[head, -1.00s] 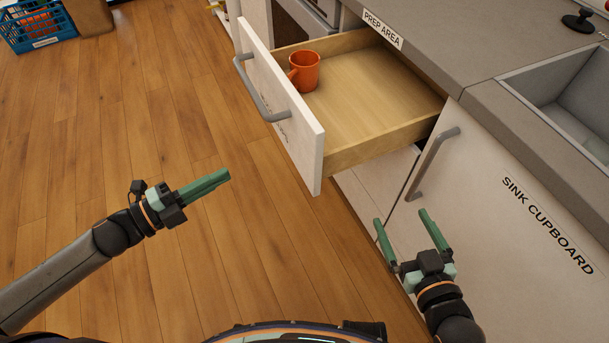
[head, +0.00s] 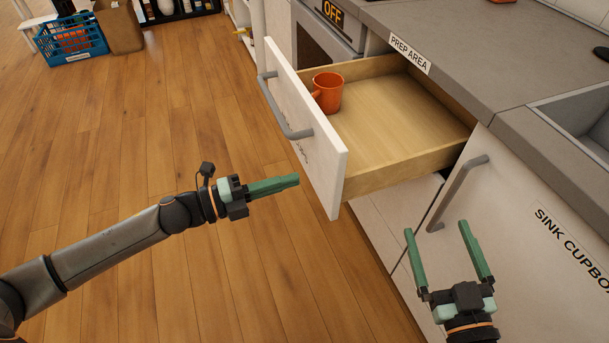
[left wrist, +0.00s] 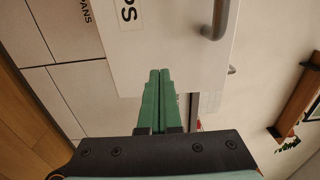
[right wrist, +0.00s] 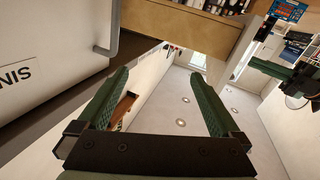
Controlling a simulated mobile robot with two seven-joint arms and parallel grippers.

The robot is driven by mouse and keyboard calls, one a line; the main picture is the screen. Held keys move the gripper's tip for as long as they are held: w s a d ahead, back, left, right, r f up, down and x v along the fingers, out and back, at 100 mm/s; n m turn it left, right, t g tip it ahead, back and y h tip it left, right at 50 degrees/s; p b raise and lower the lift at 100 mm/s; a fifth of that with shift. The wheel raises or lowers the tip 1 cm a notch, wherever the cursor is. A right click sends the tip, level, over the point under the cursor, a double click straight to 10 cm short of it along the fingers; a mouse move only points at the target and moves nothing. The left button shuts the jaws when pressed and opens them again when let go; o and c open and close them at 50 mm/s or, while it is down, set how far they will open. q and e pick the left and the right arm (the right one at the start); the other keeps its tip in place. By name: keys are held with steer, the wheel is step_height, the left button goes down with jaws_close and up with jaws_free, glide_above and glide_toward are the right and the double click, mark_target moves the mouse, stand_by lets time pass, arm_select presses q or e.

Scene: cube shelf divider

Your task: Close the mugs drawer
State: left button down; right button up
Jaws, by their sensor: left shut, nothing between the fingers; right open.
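The mugs drawer (head: 405,116) is pulled open, with a white front (head: 305,125) and a grey bar handle (head: 283,112). An orange mug (head: 328,93) stands upright inside near the front's far end. My left gripper (head: 297,180) is shut and empty, apart from the drawer front on its floor side. In the left wrist view the closed fingers (left wrist: 160,75) point at the white front (left wrist: 165,40) and part of its handle (left wrist: 217,20). My right gripper (head: 437,228) is open and empty, near the sink cupboard. In the right wrist view the drawer's wooden side (right wrist: 185,30) shows above the spread fingers (right wrist: 162,75).
The sink cupboard door (head: 510,230) with its handle (head: 458,192) is right of the drawer. The grey counter (head: 450,45) lies above. A blue crate (head: 70,42) stands on the floor at the far left. The wooden floor before the drawer is clear.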

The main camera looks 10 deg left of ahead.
mark_target(320, 172)
arm_select(q)
steer(key=x, duration=0.3)
steer(key=shift+w+d, duration=0.2)
steer(key=shift+d, duration=0.15)
steer(key=shift+w+d, duration=0.1)
steer(key=shift+d, duration=0.05)
arm_select(e)
step_height(320, 172, up, 2)
steer(key=shift+t+y, duration=0.3)
